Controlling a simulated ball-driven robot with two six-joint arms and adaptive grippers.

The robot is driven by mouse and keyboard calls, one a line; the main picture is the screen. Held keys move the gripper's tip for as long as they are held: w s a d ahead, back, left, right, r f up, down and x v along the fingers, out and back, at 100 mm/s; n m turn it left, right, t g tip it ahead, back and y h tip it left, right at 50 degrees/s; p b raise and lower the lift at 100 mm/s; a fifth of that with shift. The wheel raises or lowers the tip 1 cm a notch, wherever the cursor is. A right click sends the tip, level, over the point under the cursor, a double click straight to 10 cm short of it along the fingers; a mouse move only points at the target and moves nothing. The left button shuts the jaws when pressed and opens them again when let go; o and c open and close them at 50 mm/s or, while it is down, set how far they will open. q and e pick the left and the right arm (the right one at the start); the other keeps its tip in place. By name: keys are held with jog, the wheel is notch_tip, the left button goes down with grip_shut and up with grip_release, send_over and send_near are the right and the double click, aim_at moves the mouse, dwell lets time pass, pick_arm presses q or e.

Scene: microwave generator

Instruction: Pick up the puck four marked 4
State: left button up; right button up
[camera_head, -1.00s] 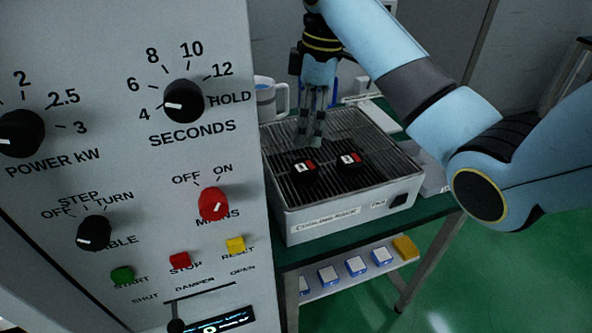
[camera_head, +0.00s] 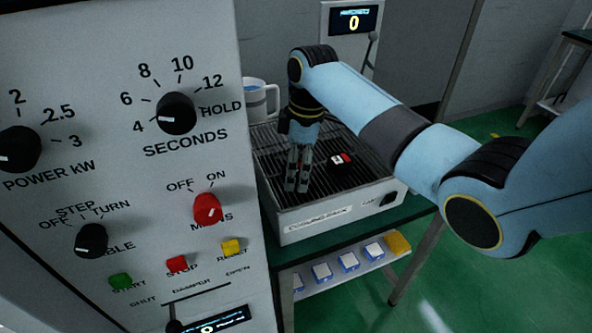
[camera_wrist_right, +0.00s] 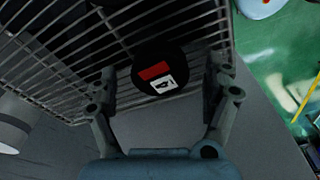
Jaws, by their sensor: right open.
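A black puck with a red and white label (camera_wrist_right: 158,78) lies on the wire rack in the right wrist view; its mark looks like a 4. It sits between the spread fingers of my right gripper (camera_wrist_right: 160,88), with gaps at both sides. In the head view my right gripper (camera_head: 298,188) points down over the left part of the cooling rack (camera_head: 335,222) and hides what is under it. A second black puck with a red and white label (camera_head: 340,161) lies on the rack to its right; its mark is too small to read. My left gripper is out of view.
The control cabinet (camera_head: 130,190) with knobs and buttons stands close on the left. A mug (camera_head: 258,98) stands behind the rack. A lower shelf (camera_head: 340,278) holds several blue-and-white blocks and a yellow one.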

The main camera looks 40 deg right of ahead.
jog(key=c, duration=1.3)
jog(key=shift+r, duration=0.1)
